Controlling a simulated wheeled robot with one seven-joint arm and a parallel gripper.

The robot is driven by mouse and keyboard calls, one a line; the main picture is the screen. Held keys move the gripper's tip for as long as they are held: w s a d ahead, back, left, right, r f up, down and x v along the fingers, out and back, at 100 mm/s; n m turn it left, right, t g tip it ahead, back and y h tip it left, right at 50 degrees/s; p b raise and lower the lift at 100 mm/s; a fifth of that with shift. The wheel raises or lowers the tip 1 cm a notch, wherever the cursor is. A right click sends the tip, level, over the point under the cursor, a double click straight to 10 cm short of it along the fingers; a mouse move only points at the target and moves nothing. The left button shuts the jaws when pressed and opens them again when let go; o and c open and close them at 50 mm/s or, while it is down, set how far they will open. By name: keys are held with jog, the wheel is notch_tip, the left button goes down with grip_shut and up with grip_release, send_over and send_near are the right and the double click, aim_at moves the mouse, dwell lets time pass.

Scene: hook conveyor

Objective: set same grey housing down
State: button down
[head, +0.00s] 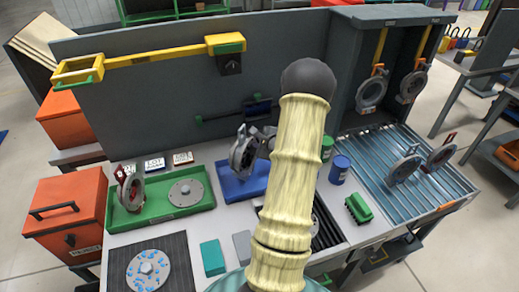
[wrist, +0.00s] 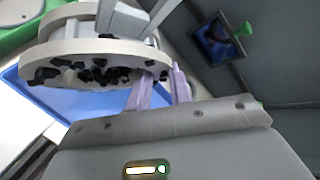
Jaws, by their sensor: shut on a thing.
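My gripper (head: 265,142) is shut on a grey housing (head: 242,154), a round ring-shaped part held upright on its edge. The housing is over or at the blue tray (head: 232,186); I cannot tell whether it touches the tray. In the wrist view the housing (wrist: 90,55) shows a pale rim with black flecks along its inner face. The pale fingers of my gripper (wrist: 160,88) meet its edge, and the blue tray (wrist: 60,110) shows beneath. My arm hides part of the bench to the right of the tray.
A green tray (head: 165,212) at left holds a red-marked housing (head: 130,188) and a flat disc (head: 186,192). A speckled disc (head: 148,270) lies on a dark mat. Blue (head: 339,170) and green cans stand right of my arm. More housings (head: 371,92) hang at right above a slatted bed.

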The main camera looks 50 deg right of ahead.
notch_tip(320, 180, down, 4)
jog(key=shift+s+d+r, duration=0.1)
jog(key=shift+s+r, duration=0.05)
jog(key=shift+r, duration=0.1)
jog(key=c, duration=1.3)
grip_release()
jog(key=shift+f, duration=0.15)
jog(key=shift+o, duration=0.2)
jog(key=v, duration=1.2)
